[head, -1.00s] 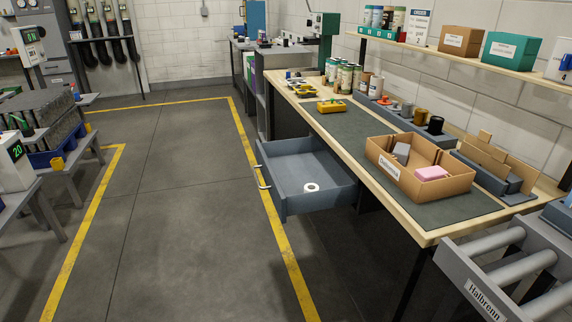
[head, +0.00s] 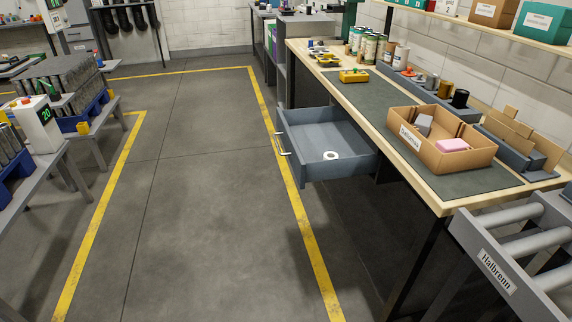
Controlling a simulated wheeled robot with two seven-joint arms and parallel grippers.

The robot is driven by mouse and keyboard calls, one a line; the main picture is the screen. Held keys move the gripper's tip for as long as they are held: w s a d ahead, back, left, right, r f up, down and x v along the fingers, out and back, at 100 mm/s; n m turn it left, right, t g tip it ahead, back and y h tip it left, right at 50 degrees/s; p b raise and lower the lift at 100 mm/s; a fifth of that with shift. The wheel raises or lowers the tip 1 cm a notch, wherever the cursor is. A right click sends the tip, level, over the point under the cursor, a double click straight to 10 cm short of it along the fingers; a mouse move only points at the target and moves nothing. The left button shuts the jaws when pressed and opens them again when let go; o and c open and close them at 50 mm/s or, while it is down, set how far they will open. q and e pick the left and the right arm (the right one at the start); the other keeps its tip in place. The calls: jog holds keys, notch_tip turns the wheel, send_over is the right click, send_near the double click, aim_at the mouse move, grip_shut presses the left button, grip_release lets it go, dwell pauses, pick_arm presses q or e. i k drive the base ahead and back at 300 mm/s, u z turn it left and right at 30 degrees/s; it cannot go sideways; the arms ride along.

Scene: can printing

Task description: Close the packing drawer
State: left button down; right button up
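The packing drawer (head: 312,169) is a grey-blue open box pulled out from under the wooden packing bench (head: 437,200). It sticks out to the left over the floor. Its pale handle (head: 281,145) is on the front panel at the left. A white ring-shaped roll (head: 331,156) lies on the drawer's floor. Neither of my grippers is in view.
An open cardboard box (head: 482,159) with a pink block (head: 453,145) stands on the bench's dark mat (head: 386,114). A roller conveyor (head: 470,240) is at the lower right. Low tables (head: 66,147) stand at the left. The grey floor (head: 190,220) between is clear.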

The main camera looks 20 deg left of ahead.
aim_at(306, 134)
jog(key=k, duration=1.05)
jog(key=u, duration=0.7)
jog(key=i, duration=1.9)
jog(key=z, duration=0.7)
jog(key=i, duration=0.55)
jog(key=z, duration=0.1)
